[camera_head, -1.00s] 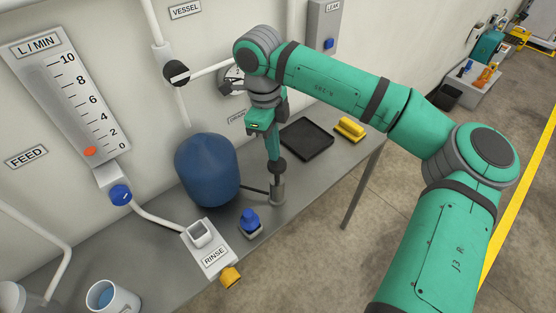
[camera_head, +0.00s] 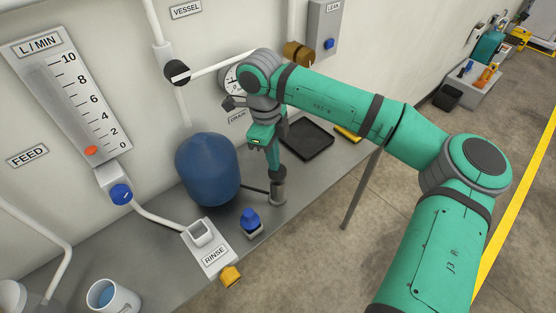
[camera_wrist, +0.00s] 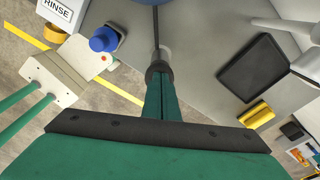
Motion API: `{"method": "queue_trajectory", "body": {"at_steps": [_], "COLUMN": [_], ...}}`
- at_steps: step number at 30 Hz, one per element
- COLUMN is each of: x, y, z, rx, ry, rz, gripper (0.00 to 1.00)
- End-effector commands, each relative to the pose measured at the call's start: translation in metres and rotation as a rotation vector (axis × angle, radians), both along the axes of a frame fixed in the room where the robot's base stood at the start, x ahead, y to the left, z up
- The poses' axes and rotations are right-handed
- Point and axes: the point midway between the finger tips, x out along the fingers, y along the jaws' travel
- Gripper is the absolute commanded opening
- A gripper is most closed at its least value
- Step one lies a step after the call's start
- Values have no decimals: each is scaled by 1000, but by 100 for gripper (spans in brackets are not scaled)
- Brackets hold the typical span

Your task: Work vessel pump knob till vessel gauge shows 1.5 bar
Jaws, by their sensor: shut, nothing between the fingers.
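The vessel pump is a small grey cylinder (camera_head: 278,194) on the bench, with a dark knob (camera_head: 278,173) on top. My gripper (camera_head: 276,166) points down with its fingers shut and empty, tips at the top of the knob. In the wrist view the knob (camera_wrist: 157,69) sits right at the fingertips (camera_wrist: 160,77), in front of the grey pump body. The blue vessel (camera_head: 208,170) stands left of the pump, joined by a thin dark hose. The round white vessel gauge (camera_head: 231,77) on the wall is partly hidden by my arm; its reading cannot be made out.
A blue-capped item (camera_head: 250,222) and the RINSE block (camera_head: 208,247) stand left and in front of the pump. A black tray (camera_head: 307,139) and yellow item (camera_head: 348,134) lie behind right. A white mug (camera_head: 118,299) is at front left.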

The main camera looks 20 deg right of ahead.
Motion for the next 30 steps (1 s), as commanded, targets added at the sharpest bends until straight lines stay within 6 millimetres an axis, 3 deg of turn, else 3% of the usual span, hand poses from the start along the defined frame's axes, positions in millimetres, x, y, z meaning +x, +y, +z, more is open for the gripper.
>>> {"method": "queue_trajectory", "body": {"at_steps": [3,10,20,30], "x": [-1,2,22,22], "y": [-1,2,30,29], "z": [-13,-10,-1,4], "rx": [-1,-2,0,-1], "ry": [3,2,2,0], "rz": [-2,1,12,10], "gripper": [0,0,0,0]}}
